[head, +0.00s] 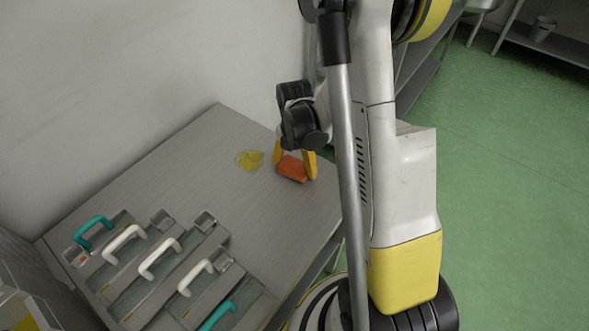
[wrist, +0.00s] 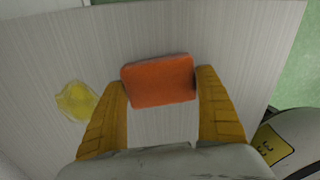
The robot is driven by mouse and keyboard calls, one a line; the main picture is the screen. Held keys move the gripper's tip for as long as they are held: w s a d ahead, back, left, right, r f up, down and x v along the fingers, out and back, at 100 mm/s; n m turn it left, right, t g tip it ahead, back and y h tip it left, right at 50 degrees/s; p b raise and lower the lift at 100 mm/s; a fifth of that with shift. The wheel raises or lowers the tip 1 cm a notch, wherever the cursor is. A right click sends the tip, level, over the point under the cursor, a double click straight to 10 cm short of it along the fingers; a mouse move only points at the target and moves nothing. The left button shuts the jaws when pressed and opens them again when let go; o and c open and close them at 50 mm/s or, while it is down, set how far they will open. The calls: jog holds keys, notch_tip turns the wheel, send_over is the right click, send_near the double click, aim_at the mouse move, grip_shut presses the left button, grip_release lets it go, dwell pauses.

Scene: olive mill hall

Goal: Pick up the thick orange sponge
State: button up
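The thick orange sponge (head: 292,169) lies on the grey table near its right edge. In the wrist view, the sponge (wrist: 158,82) is a block set slightly tilted between my two yellow fingers. My gripper (head: 295,165) is over it from above, one finger on each side. In the wrist view, the fingers of my gripper (wrist: 162,80) are spread wide, their tips close to the sponge's short ends. Whether they touch it is hard to tell. The sponge appears to rest on the tabletop.
A crumpled yellow item (head: 249,159) lies left of the sponge, also in the wrist view (wrist: 76,101). Several grey trays with white and teal handles (head: 160,258) fill the table's near part. A wall (head: 130,70) borders the table; green floor (head: 500,150) lies right.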

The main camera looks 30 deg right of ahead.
aim_at(295, 166)
jog(key=shift+c, duration=1.4)
jog(key=shift+r, duration=0.15)
jog(key=shift+r, duration=0.25)
notch_tip(295, 166, up, 4)
jog(key=p, duration=0.2)
jog(key=shift+p, duration=0.35)
jog(key=s+d+r+p, duration=0.3)
jog(key=s+d+r, duration=0.3)
jog(key=s, duration=0.3)
jog(key=shift+s+d, duration=0.25)
jog(key=shift+s, duration=0.05)
jog(key=shift+r, duration=0.1)
